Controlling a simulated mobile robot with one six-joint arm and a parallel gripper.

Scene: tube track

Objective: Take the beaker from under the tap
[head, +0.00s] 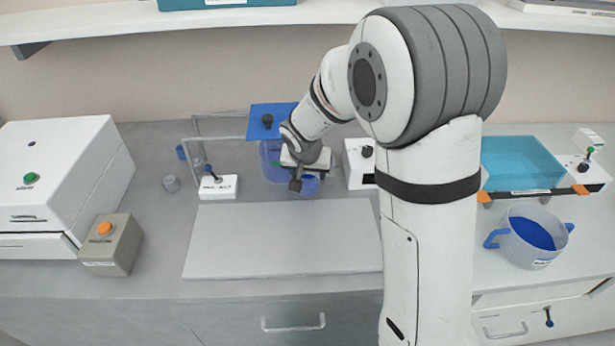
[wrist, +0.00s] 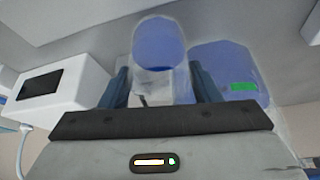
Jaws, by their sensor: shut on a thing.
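The beaker (head: 310,184), small and clear with blue liquid in it, stands behind the grey board, partly hidden by my gripper (head: 297,182). In the wrist view the beaker (wrist: 158,45) sits between the two dark fingers of my gripper (wrist: 160,88), which are shut on it. A larger clear vessel (head: 270,165) with blue liquid is just behind and left of it; in the wrist view this vessel (wrist: 228,70) bears a green label. I cannot make out the tap; my arm covers that spot.
A blue panel (head: 262,128) is above the vessel. White boxes with knobs stand left (head: 218,187) and right (head: 357,165). The flat grey board (head: 280,240) in front is bare. A blue-handled pot (head: 530,240) and a teal tray (head: 522,163) are at the right.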

